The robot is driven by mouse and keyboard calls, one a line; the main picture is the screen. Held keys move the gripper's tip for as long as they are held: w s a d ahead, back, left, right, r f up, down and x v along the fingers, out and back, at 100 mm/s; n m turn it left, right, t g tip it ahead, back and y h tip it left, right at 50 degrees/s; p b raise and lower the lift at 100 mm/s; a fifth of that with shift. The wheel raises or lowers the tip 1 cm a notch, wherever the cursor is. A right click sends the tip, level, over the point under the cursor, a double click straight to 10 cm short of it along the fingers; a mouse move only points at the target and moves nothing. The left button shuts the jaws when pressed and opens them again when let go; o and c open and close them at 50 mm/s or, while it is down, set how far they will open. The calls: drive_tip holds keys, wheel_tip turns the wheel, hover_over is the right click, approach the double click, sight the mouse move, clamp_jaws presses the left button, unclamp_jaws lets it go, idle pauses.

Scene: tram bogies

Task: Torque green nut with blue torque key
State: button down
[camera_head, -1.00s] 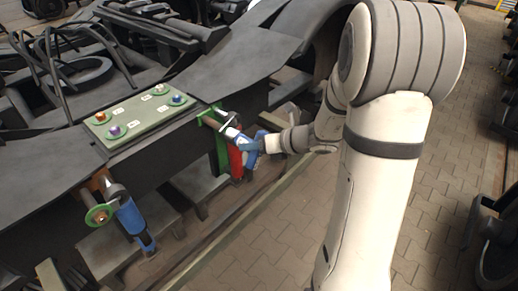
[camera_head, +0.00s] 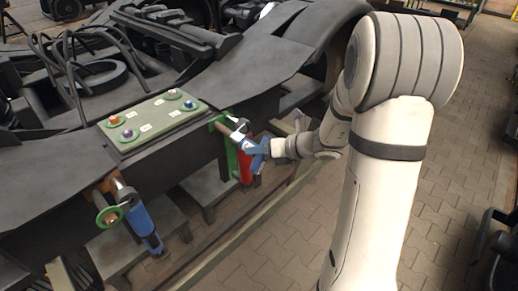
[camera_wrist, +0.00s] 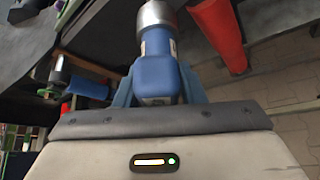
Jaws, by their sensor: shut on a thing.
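My gripper (camera_head: 262,148) is shut on a blue torque key (camera_wrist: 158,75); its blue fingers flank the key's body in the wrist view. The key has a silver head (camera_wrist: 154,13) pointing away from my gripper. In the head view the key is in front of the bogie's side, beside a green bracket (camera_head: 232,158), and partly hidden by my fingers. A green plate (camera_head: 150,118) on the bogie bears several small coloured nuts on green washers, among them an orange one (camera_head: 114,120), a purple one (camera_head: 128,134) and a bluish one (camera_head: 190,105). I cannot clearly single out a green nut.
A red tool (camera_head: 246,168) hangs at the green bracket, close to my gripper; a red cylinder also shows in the wrist view (camera_wrist: 217,30). Another blue tool (camera_head: 140,220) hangs from an orange bracket with a green disc (camera_head: 110,217). Open paving (camera_head: 450,190) lies to the right.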

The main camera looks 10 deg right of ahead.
drive_tip(key=shift+m+y+p, duration=0.4)
drive_tip(key=shift+p, duration=0.2)
drive_tip(key=shift+r+p, duration=0.15)
drive_tip(key=shift+p, duration=0.35)
drive_tip(key=shift+d+m+y, duration=0.1)
drive_tip(key=shift+m+y, duration=0.2)
drive_tip(key=shift+g+p, duration=0.3)
drive_tip(key=shift+p, duration=0.25)
drive_tip(key=shift+m+y+p, duration=0.5)
drive_tip(key=shift+m+p, duration=0.1)
drive_tip(key=shift+s+d+f+p, duration=0.1)
drive_tip(key=shift+s+d+p, duration=0.15)
drive_tip(key=shift+s+d, duration=0.45)
drive_tip(key=shift+s+d+f+p, duration=0.1)
drive_tip(key=shift+s+d+p, duration=0.25)
drive_tip(key=shift+s, duration=0.55)
drive_tip(key=shift+s+d+p, duration=0.15)
drive_tip(key=shift+s+d, duration=0.55)
drive_tip(key=shift+s, duration=0.1)
